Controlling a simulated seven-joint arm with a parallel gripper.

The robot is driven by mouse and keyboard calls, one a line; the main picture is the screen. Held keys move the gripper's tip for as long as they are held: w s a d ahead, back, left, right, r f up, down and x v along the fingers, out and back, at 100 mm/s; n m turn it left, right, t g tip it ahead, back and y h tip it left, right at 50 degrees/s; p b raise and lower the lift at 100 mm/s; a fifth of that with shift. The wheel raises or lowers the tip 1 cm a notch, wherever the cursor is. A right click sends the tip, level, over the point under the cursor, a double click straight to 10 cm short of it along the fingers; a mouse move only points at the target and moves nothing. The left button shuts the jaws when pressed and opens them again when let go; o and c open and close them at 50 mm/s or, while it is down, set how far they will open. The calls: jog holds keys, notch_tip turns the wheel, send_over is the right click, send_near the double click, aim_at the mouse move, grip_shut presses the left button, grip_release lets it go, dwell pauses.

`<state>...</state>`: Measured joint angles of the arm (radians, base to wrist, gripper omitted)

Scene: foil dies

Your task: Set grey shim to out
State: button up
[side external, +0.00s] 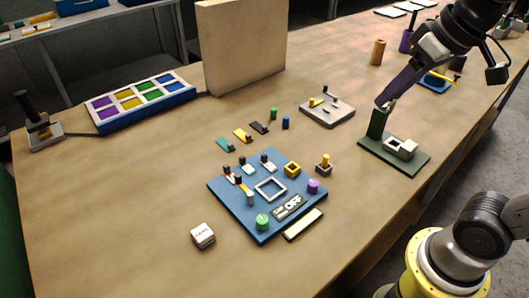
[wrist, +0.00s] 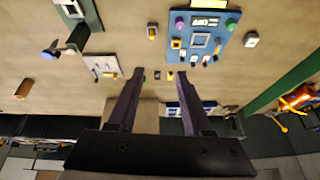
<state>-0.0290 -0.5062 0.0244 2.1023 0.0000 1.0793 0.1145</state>
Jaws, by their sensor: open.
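The blue plate (side external: 232,208) lies flat near the middle of the table. Along its far-left edge stand several small upright pieces with pale grey bodies and dark or brown tops (side external: 247,167); I cannot tell which, if any, is the grey shim. A pale square frame (side external: 270,189) and a dark block marked OFF (side external: 288,207) sit on the plate. The plate also shows at the upper right of the wrist view (wrist: 229,45). My gripper (side external: 384,102) is open and empty, in the air near the green stand. Its two fingers show apart in the wrist view (wrist: 160,75).
The green stand (side external: 408,165) with its post is right of the plate. A grey slab (side external: 328,112) stands behind. Teal, yellow and black strips (side external: 242,135) lie beyond the plate. A blue colour tray (side external: 148,116) and tan panel (side external: 240,50) stand behind.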

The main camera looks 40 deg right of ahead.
jog(key=w+a+r+g, duration=0.1)
jog(key=w+r, duration=0.1)
jog(key=w, duration=0.5)
jog(key=n+g, duration=0.1)
jog(key=g, duration=0.3)
send_over(264, 154)
notch_tip(264, 154, down, 16)
notch_tip(264, 154, down, 12)
jog(key=shift+f, duration=0.2)
jog(key=shift+c, duration=0.3)
grip_shut()
